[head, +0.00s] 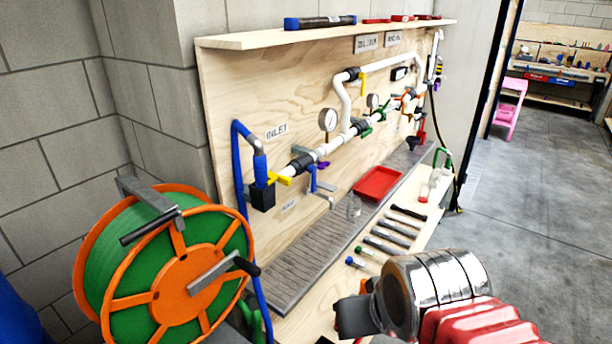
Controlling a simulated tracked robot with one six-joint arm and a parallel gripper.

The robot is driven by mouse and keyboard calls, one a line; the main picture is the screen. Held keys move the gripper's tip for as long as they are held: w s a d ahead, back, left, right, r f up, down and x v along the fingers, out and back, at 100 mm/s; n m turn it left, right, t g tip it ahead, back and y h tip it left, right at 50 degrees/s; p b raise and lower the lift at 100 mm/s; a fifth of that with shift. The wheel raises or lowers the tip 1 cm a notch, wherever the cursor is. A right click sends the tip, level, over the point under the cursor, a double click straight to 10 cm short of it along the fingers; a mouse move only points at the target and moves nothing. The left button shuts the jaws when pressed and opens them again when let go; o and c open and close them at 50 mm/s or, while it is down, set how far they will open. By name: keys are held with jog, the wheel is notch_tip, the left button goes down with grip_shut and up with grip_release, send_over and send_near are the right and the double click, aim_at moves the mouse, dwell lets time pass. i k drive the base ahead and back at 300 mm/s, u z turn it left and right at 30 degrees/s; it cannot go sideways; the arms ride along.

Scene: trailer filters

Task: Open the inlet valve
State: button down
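The inlet valve's yellow handle (279,179) sits at the left end of the white pipe run, next to the black block (262,195) under the blue inlet hose. The handle sticks out sideways, roughly in line with the pipe. My gripper (347,315) is at the bottom, low and to the right of the valve, well apart from it. Its dark end is partly hidden behind my chrome wrist, so I cannot tell its opening.
A green hose reel with an orange frame (183,285) stands at the front left. Gauges and other valves line the pipe. Open floor (540,230) is at right.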

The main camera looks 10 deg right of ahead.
aim_at(312, 170)
jog(key=z, duration=0.05)
jog(key=k, duration=1.3)
jog(key=z, duration=0.45)
jog(key=i, duration=1.45)
jog(key=u, duration=0.45)
jog(key=i, duration=0.45)
jog(key=u, duration=0.3)
